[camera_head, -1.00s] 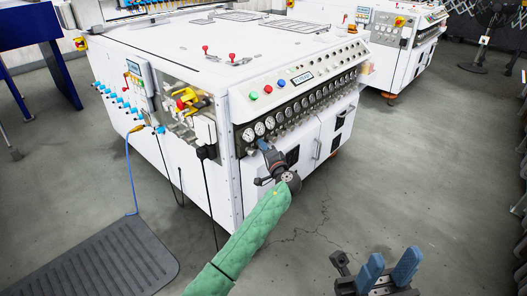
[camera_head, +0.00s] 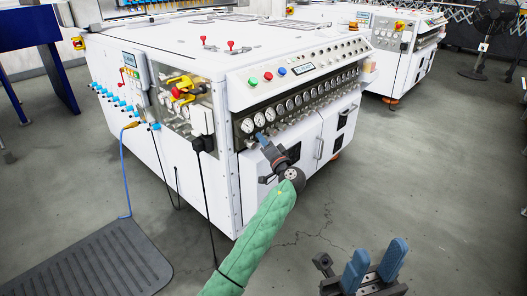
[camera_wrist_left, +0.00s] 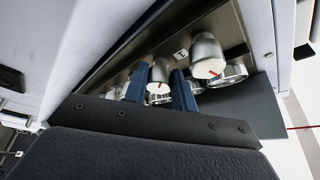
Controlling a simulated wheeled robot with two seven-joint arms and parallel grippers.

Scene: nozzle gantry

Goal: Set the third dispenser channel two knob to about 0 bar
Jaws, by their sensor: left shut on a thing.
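My left gripper (camera_head: 263,140) reaches up to the row of knobs under the gauges on the front of the white machine (camera_head: 190,62). In the left wrist view, its two blue fingers (camera_wrist_left: 162,88) are shut on a silver knob (camera_wrist_left: 159,75) with a red mark. Another silver knob (camera_wrist_left: 207,56), also with a red mark, sits to the right, outside the fingers. The gauge readings are too small to tell, and in the head view the gripper hides the held knob. My right gripper (camera_head: 372,264) is open and empty, low at the front right.
A second machine (camera_head: 400,45) stands behind.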

